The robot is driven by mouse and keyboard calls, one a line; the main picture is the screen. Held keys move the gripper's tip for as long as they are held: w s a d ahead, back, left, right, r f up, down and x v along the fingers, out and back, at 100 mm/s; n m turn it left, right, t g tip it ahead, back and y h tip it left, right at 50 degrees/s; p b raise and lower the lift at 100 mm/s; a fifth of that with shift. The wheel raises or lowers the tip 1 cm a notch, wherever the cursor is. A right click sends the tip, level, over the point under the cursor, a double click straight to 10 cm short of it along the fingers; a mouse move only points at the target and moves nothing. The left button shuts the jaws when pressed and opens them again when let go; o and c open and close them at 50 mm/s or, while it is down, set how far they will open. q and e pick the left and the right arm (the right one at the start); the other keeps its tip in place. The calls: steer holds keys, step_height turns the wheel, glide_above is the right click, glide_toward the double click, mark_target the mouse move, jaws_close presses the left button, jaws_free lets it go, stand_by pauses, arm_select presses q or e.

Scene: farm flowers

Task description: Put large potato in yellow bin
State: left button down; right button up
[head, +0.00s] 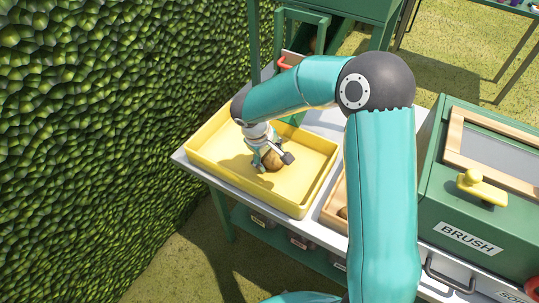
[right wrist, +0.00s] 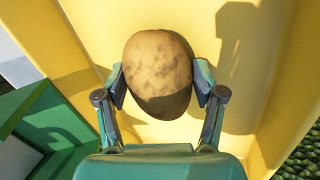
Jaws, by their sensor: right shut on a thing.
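The large brown potato (head: 273,160) is between the fingers of my right gripper (head: 268,158), inside the walls of the yellow bin (head: 319,185). In the right wrist view, the potato (right wrist: 158,70) is pinched from both sides by the fingers of the right gripper (right wrist: 159,85). The yellow bin floor (right wrist: 90,25) lies behind it, and a shadow falls to the right. I cannot tell whether the potato touches the bin floor. The bin looks otherwise empty. My left gripper is not in view.
A wooden tray (head: 333,209) stands just right of the bin, partly hidden by my right arm. A green box labelled BRUSH (head: 440,215) with a yellow handle (head: 482,187) is at the right. A leafy hedge (head: 90,120) runs along the left.

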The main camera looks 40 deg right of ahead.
steer(key=o, duration=1.5)
steer(key=shift+r, duration=0.1)
steer(key=v, duration=1.2)
steer(key=shift+p, duration=0.4)
